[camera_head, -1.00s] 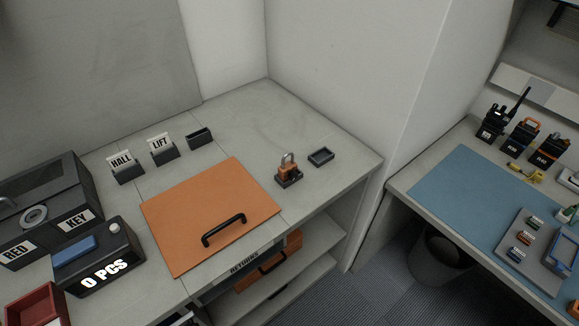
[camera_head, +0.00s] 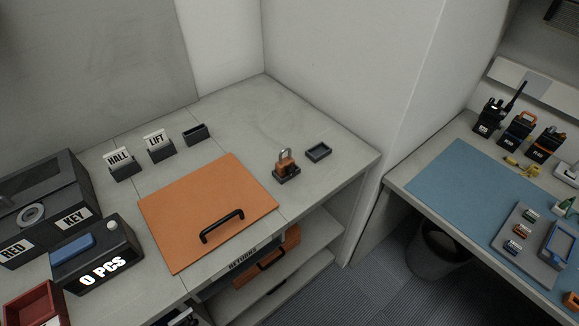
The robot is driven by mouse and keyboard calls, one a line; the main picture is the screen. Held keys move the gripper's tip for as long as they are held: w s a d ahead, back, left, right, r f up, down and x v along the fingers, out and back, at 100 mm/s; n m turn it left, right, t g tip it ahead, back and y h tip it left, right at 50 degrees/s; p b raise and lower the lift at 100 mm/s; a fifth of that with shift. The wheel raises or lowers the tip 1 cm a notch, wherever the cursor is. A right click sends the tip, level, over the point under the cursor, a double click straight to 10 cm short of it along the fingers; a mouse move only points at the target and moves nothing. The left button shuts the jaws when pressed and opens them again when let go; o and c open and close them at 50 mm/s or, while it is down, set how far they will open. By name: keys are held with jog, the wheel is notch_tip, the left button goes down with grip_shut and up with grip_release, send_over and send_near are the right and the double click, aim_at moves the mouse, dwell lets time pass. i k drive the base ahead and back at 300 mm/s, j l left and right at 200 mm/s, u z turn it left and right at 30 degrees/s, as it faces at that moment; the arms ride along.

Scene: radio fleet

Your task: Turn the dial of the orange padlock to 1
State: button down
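The orange padlock (camera_head: 286,163) stands upright on a small dark base (camera_head: 287,177) on the grey counter, right of the orange panel. Its grey shackle points up. Its dial and any numbers on it are too small to read from here. My gripper is not in view.
A small black tray (camera_head: 318,152) lies just right of the padlock. The orange panel (camera_head: 165,215) with a black handle (camera_head: 222,226) lies left. HALL (camera_head: 118,159) and LIFT (camera_head: 155,141) card holders stand behind. A blue mat (camera_head: 455,190) covers the right desk.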

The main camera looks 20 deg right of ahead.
aim_at(290, 170)
jog(key=l, duration=1.4)
jog(key=i+u, duration=0.05)
jog(key=i, duration=0.05)
